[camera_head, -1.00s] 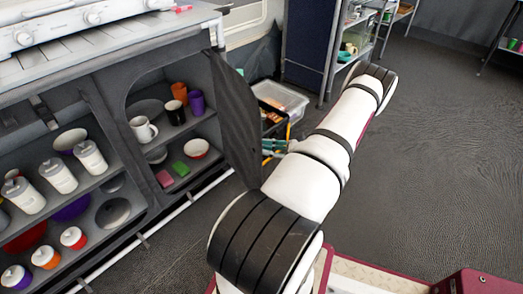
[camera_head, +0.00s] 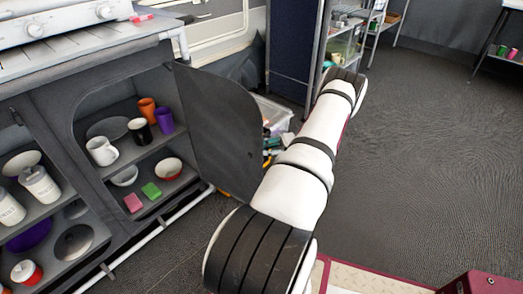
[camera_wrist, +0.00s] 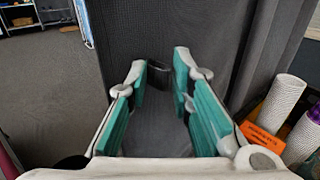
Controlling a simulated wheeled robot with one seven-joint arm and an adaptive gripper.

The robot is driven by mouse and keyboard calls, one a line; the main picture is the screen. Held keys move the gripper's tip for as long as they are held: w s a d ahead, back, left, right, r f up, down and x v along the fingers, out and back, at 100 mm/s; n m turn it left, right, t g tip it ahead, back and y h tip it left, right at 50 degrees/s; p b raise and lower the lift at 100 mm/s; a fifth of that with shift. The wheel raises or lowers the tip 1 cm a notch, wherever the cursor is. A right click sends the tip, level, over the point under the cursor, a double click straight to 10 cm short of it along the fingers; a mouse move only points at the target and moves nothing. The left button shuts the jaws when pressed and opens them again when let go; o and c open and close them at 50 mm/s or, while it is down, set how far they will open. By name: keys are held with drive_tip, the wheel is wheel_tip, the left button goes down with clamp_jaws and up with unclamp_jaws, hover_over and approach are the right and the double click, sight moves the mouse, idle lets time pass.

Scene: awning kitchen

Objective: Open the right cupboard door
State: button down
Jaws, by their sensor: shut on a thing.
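The right cupboard door (camera_head: 218,130) is a dark grey panel. It stands open, swung out from the right side of the cupboard opening. In the wrist view the door panel (camera_wrist: 200,30) fills the middle. My gripper (camera_wrist: 160,78) has its teal-padded fingers on either side of a small dark handle (camera_wrist: 159,73) on the door and is shut on it. In the head view my gripper is mostly hidden behind the door and my arm.
A clear bin (camera_head: 274,112) stands behind the door. Open floor (camera_head: 420,150) lies right.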

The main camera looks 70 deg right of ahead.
drive_tip(key=shift+w+d, duration=0.1)
drive_tip(key=shift+w, duration=0.9)
drive_tip(key=c, duration=1.6)
unclamp_jaws()
drive_tip(key=shift+w, duration=0.1)
drive_tip(key=shift+c, duration=0.3)
drive_tip(key=v, duration=1.2)
drive_tip(key=shift+s, duration=0.4)
